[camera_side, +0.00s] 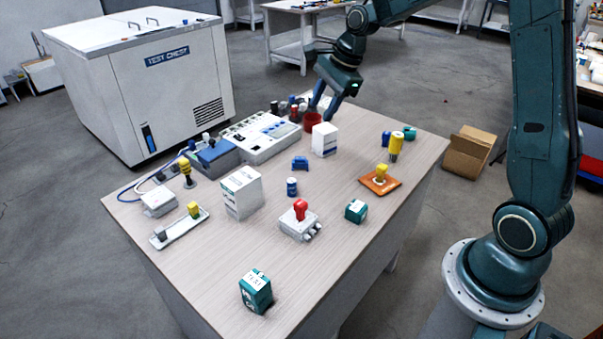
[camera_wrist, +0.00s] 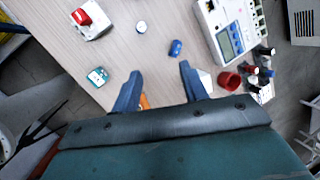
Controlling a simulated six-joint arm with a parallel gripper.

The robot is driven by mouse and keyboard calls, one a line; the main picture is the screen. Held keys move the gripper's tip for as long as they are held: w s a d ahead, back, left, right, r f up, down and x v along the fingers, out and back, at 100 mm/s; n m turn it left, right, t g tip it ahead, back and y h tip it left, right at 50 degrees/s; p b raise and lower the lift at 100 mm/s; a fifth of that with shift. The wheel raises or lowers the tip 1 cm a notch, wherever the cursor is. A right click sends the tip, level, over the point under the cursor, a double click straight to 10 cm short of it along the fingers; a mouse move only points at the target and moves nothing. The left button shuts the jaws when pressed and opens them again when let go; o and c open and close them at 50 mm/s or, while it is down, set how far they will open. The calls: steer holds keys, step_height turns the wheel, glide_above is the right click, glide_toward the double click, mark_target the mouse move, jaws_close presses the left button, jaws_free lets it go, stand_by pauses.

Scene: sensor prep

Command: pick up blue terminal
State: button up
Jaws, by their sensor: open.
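The blue terminal (camera_side: 300,163), a small blue block, lies on the table near its middle, left of and in front of a small white box. In the wrist view the blue terminal (camera_wrist: 176,47) shows ahead of and between my fingertips, apart from them. My gripper (camera_side: 326,108) is above the back of the table, close to the red cup in the side view. In the wrist view my gripper (camera_wrist: 159,76) has its two blue fingers spread with nothing between them.
The small white box (camera_side: 324,140) and the red cup (camera_side: 312,121) stand near the blue terminal. A blue-and-white cylinder (camera_side: 292,187) stands in front of it. A white meter unit (camera_side: 259,139) is behind left. A red-knobbed box (camera_side: 300,222) sits nearer the front.

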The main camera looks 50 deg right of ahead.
mark_target(300, 158)
steer(key=w+d+f+m+y, duration=0.1)
steer(key=w+d+f+m, duration=0.4)
steer(key=f+m, duration=0.2)
step_height(300, 158, down, 2)
steer(key=shift+w+d+f, duration=0.15)
steer(key=shift+d+f, duration=0.05)
steer(key=shift+d, duration=0.1)
steer(key=shift+f, duration=0.1)
steer(key=x, duration=0.8)
steer(key=shift+f, duration=0.25)
steer(key=shift+x, duration=2.6)
steer(key=shift+d, duration=0.15)
